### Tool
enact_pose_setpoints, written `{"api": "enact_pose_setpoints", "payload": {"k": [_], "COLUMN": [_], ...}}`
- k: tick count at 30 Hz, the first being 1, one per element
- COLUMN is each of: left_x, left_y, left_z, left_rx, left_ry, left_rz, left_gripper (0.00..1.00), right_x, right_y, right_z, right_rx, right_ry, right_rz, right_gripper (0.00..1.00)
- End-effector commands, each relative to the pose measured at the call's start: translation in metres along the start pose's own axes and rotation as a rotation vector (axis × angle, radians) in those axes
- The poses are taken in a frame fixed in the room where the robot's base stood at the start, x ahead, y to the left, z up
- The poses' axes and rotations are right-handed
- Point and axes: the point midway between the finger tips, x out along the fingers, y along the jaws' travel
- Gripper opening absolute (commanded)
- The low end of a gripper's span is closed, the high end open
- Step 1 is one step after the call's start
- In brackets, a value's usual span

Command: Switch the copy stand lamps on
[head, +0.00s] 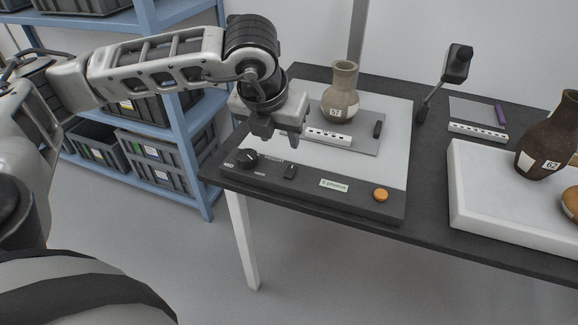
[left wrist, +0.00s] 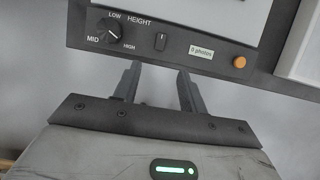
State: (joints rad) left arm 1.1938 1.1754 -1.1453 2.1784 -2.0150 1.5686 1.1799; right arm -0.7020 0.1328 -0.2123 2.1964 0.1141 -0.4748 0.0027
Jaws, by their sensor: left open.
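The copy stand (head: 386,150) has a light grey board and a dark front panel on the dark table. The panel carries a black height knob (head: 247,158), a small black rocker switch (head: 290,171) and an orange button (head: 380,195). In the left wrist view the knob (left wrist: 108,31), switch (left wrist: 161,41) and orange button (left wrist: 239,62) show beyond my fingers. My left gripper (head: 281,138) is open and empty above the knob and switch area; its fingers (left wrist: 156,92) point toward the panel, apart from the switch. My right gripper is not visible.
A beige jug (head: 341,97) stands on a grey plate on the board, beside a scale bar (head: 328,136). A lamp on an arm (head: 457,64) stands behind. At right, a white tray (head: 480,205) bears a brown jug (head: 548,140). Blue shelves (head: 190,150) with crates stand left.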

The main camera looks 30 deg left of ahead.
Motion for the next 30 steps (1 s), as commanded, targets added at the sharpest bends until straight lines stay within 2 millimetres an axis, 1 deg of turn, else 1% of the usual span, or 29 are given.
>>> {"api": "enact_pose_setpoints", "payload": {"k": [1,9,15,18,21,25,30], "left_x": [0.012,0.071,0.109,0.121,0.129,0.133,0.133], "left_y": [0.000,-0.001,-0.001,-0.002,-0.001,-0.002,-0.002], "left_z": [-0.001,-0.001,-0.001,-0.001,-0.001,-0.001,-0.001], "left_rx": [-0.001,0.001,0.003,0.002,0.002,0.003,0.003], "left_ry": [0.007,0.006,0.005,0.004,0.003,0.002,0.002], "left_rz": [0.001,-0.001,-0.001,-0.004,-0.003,-0.004,-0.004], "left_gripper": [0.42,0.42,0.42,0.42,0.42,0.42,0.42], "right_x": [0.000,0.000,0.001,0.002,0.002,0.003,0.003], "right_y": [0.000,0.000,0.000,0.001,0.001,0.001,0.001], "right_z": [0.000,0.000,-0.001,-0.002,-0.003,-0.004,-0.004], "right_rx": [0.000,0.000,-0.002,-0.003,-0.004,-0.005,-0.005], "right_ry": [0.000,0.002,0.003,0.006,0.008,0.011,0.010], "right_rz": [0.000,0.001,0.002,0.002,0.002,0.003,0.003], "right_gripper": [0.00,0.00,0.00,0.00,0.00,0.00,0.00]}}
